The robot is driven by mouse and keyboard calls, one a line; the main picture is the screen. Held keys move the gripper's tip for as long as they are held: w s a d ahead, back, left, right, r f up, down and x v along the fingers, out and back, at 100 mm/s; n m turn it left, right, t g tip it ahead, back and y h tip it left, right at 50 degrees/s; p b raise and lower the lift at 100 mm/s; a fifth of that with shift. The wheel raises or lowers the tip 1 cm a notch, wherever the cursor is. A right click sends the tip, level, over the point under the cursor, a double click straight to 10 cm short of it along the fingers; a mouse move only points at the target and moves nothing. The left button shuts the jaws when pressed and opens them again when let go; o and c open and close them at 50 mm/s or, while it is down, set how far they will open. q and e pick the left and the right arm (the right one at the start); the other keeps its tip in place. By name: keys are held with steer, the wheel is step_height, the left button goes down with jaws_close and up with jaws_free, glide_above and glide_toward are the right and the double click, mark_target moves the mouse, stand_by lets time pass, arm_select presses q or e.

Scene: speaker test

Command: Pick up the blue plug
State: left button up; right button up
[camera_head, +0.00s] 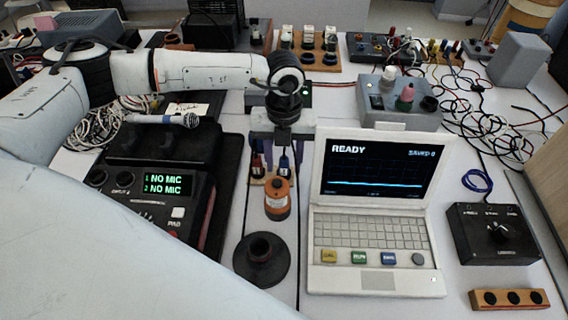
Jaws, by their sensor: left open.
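The blue plug (284,165) stands upright in a small wooden holder at the centre, behind an orange cylinder. A red plug (257,166) stands just left of it. My left gripper (284,158) points down over the holder, its fingers open. The blue plug shows between the fingers, with one finger between it and the red plug. I cannot tell whether either finger touches the blue plug. The top of the plug is hidden by the gripper. My right gripper is not in view.
The orange cylinder (277,198) and a black round stand (262,260) are in front. A laptop (372,235) reading READY stands right. A black recorder (150,200) showing NO MIC and a microphone (165,120) are left. A grey box (400,118) stands behind the laptop.

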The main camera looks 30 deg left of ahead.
arm_select(q)
jaws_close()
